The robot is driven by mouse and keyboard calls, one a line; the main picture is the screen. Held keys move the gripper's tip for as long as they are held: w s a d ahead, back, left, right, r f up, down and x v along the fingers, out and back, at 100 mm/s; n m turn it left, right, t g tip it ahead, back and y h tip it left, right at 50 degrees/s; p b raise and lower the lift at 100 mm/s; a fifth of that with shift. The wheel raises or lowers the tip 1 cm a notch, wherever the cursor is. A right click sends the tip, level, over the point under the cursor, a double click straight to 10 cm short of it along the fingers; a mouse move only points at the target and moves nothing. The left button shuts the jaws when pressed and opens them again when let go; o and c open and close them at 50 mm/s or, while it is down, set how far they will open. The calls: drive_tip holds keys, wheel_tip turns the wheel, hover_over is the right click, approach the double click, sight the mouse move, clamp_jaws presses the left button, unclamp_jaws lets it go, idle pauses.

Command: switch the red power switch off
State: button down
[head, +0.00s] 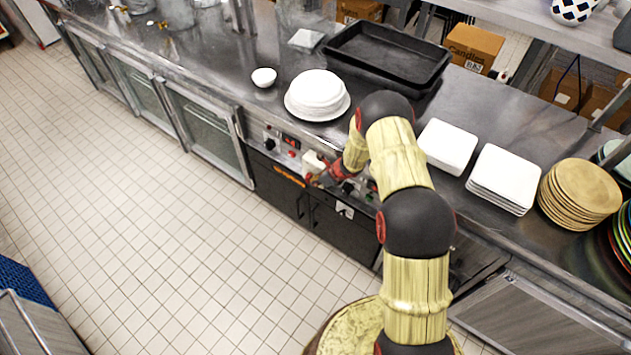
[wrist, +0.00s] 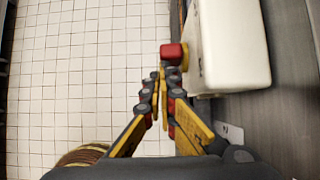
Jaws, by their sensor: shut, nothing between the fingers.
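The red switch (wrist: 173,54) is a small red block on the side of a white box (wrist: 232,45) in the wrist view. My gripper (wrist: 161,70) is shut and empty. Its tips are right beside the switch, at its lower left in the picture; I cannot tell whether they touch it. In the head view the white box (head: 314,161) is on the front panel under the counter, with my gripper (head: 322,178) close to it. My arm and gripper cover part of the panel there, and the switch is hard to make out.
The panel also has a black knob (head: 269,143). Above it, the steel counter (head: 385,108) holds a stack of white plates (head: 318,94), a small bowl (head: 264,77), a black tray (head: 388,55), square plates (head: 505,176) and tan plates (head: 580,192). The tiled floor (head: 170,230) in front is clear.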

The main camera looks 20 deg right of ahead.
drive_tip(key=shift+w+a+r+g+h+p, duration=0.15)
drive_tip(key=shift+r+g+h+p, duration=0.2)
drive_tip(key=shift+p, duration=0.5)
drive_tip(key=shift+w+a+r+g+h+p, duration=0.15)
drive_tip(key=shift+g+p, duration=0.3)
drive_tip(key=shift+p, duration=0.35)
drive_tip(key=shift+w+p, duration=0.15)
drive_tip(key=shift+p, duration=0.4)
drive_tip(key=shift+r, duration=0.15)
drive_tip(key=shift+r+p, duration=0.5)
drive_tip(key=shift+r, duration=0.15)
drive_tip(key=w+a+p+v, duration=0.1)
drive_tip(key=p+v, duration=0.1)
drive_tip(key=v, duration=1.1)
drive_tip(key=shift+r, duration=0.35)
drive_tip(key=shift+w, duration=0.1)
